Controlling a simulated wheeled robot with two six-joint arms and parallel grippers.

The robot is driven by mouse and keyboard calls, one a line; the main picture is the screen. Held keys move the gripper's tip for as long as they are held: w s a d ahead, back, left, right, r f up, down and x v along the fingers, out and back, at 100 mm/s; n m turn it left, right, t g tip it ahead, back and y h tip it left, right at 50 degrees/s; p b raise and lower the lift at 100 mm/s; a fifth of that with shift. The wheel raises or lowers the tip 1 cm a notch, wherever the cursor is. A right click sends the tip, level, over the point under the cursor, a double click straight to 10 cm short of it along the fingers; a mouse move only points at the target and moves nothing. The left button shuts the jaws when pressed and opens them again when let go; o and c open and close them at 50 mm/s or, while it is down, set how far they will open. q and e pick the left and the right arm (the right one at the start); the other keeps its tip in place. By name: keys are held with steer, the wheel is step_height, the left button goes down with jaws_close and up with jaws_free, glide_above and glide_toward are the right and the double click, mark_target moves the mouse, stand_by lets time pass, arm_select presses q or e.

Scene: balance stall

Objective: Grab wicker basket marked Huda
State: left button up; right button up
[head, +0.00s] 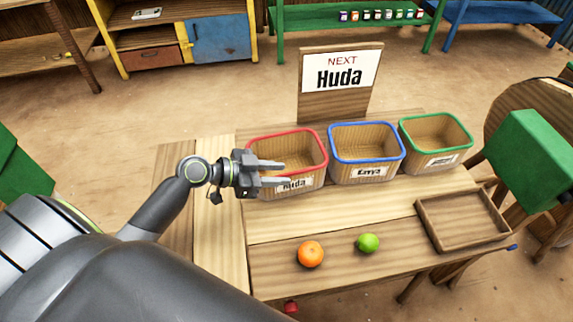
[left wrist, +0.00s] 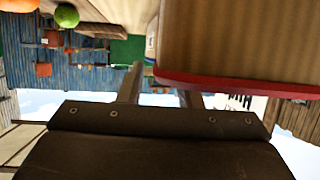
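The wicker basket with the red rim (head: 314,178) stands at the left of the row on the wooden table. Its white front label reads "Huda", partly covered by a finger. My left gripper (head: 288,173) is at the basket's left front in the head view, its two fingers apart and nothing seen held between them. In the left wrist view the open fingers (left wrist: 160,84) are close to the red rim (left wrist: 235,86), and the picture is upside down. I cannot tell whether a finger touches the basket. My right gripper is not in view.
A blue-rimmed basket (head: 364,174) and a green-rimmed basket (head: 436,159) stand to the right. A sign (head: 339,72) reads "NEXT Huda". An orange (head: 310,254) and a green fruit (head: 368,243) lie in front. An empty wooden tray (head: 428,233) sits at the right.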

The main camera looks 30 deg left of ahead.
arm_select(q)
steer(key=shift+x, duration=1.25)
jaws_close()
steer(key=shift+r, duration=0.1)
stand_by(0.4)
